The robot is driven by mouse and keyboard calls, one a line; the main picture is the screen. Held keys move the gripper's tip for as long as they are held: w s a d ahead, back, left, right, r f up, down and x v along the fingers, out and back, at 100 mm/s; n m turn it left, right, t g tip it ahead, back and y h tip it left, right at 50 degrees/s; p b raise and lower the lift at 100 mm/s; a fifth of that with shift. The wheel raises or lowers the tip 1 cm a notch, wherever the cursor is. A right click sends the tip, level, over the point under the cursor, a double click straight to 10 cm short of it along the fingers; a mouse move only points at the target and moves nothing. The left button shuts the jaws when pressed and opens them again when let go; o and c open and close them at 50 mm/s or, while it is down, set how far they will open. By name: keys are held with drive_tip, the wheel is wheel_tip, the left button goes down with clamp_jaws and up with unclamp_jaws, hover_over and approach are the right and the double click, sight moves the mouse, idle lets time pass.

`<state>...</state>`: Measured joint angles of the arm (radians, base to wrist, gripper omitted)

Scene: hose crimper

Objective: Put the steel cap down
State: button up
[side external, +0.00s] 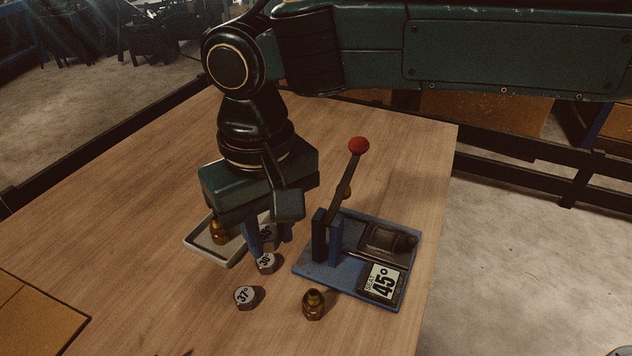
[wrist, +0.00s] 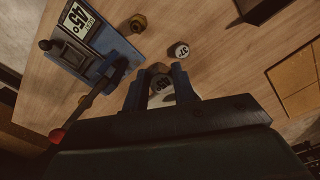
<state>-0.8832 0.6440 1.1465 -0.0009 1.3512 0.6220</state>
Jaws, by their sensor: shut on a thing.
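My gripper (side external: 270,241) points down over the table, its blue fingers shut on a steel cap (side external: 266,231). A third, marked 37° (side external: 245,297), lies on the table nearer the camera. A shallow pale tray (side external: 232,263) is left of and behind the fingers, with a brass fitting (side external: 218,231) in it.
The blue crimper (side external: 326,277) stands right of my gripper, with a red-knobbed lever (side external: 358,146) standing up and a 45° seat card (side external: 382,281). A brass fitting (side external: 313,304) stands in front of it. A brown board (side external: 35,318) lies front left. The left of the table is clear.

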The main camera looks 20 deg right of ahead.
hover_over(280, 300)
wheel_tip(280, 300, down, 8)
drive_tip(key=shift+r, duration=0.2)
drive_tip(key=shift+f, duration=0.1)
drive_tip(key=shift+f, duration=2.05)
drive_tip(key=shift+f, duration=0.1)
drive_tip(key=o, duration=1)
wheel_tip(280, 300, up, 12)
drive_tip(key=shift+r, duration=0.1)
